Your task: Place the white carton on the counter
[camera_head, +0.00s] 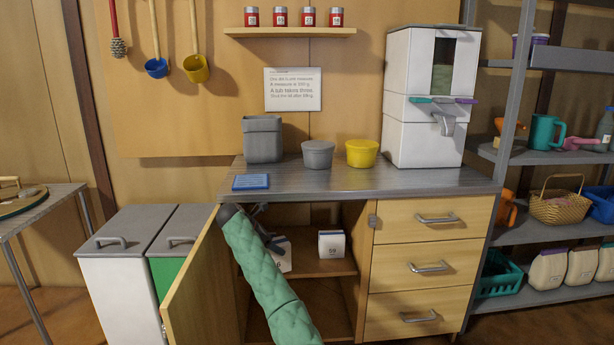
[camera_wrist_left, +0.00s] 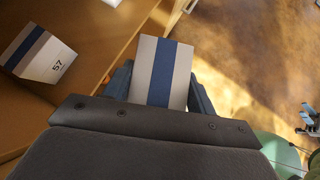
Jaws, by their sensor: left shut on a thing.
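My left arm reaches into the open cabinet under the counter (camera_head: 400,181). My left gripper (camera_wrist_left: 160,92) is shut on a white carton with a blue stripe (camera_wrist_left: 150,65), which sits between its fingers in the left wrist view. In the head view this carton (camera_head: 282,257) shows tilted inside the cabinet, partly hidden behind my green-sleeved arm. The gripper itself is mostly hidden there. A second white carton (camera_head: 332,244) stands upright on the cabinet shelf to the right. It also shows in the left wrist view (camera_wrist_left: 42,58), marked 57.
The open cabinet door (camera_head: 198,290) stands left of my arm. On the counter are a grey bin (camera_head: 262,139), a grey tub (camera_head: 318,154), a yellow tub (camera_head: 362,153), a blue card (camera_head: 251,182) and a white dispenser (camera_head: 402,130). The counter's front right is clear.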

